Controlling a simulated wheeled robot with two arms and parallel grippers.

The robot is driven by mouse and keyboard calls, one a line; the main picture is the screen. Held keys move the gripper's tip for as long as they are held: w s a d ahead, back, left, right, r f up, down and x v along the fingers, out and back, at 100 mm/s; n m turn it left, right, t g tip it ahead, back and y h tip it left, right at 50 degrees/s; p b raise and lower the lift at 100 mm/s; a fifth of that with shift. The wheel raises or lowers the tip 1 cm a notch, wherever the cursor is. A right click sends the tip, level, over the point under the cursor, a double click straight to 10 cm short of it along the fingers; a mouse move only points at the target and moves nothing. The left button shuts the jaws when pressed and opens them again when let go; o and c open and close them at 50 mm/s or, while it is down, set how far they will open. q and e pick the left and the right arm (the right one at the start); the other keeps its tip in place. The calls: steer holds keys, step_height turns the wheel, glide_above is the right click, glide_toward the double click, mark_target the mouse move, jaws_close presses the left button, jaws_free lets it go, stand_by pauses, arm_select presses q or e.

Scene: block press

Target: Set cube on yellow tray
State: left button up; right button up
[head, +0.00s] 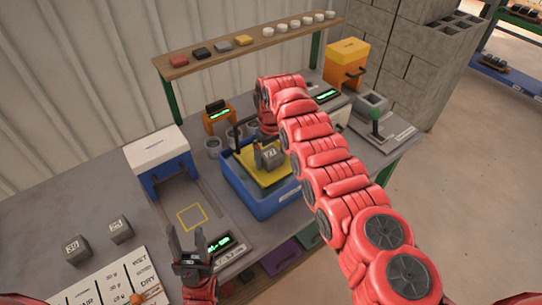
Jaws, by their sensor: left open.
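A grey cube (269,157) with a printed label is at the yellow tray (274,180), which sits in a blue tub (277,205) mid-bench. I cannot tell whether the cube touches the tray. My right arm reaches in from the lower right, and its red wrist hangs just behind the cube. Dark parts of my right gripper (268,146) show close beside the cube, and the arm partly hides them; its grip is unclear. My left gripper (187,243) is open and empty, fingers up, near the front of the bench, left of a green-lit display.
Two grey cubes (121,229) stand at the left by a printed board (110,288). A blue-and-white press (161,160) and a yellow-outlined square (191,217) lie left of the tub. A shelf (240,50) with small blocks and cups runs behind; an orange machine (346,64) stands back right.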

mark_target(271, 154)
steer(key=shift+r, duration=0.15)
steer(key=shift+r, duration=0.2)
step_height(271, 154, up, 12)
steer(key=p, duration=0.2)
steer(key=shift+f, duration=0.15)
steer(key=shift+s, duration=0.1)
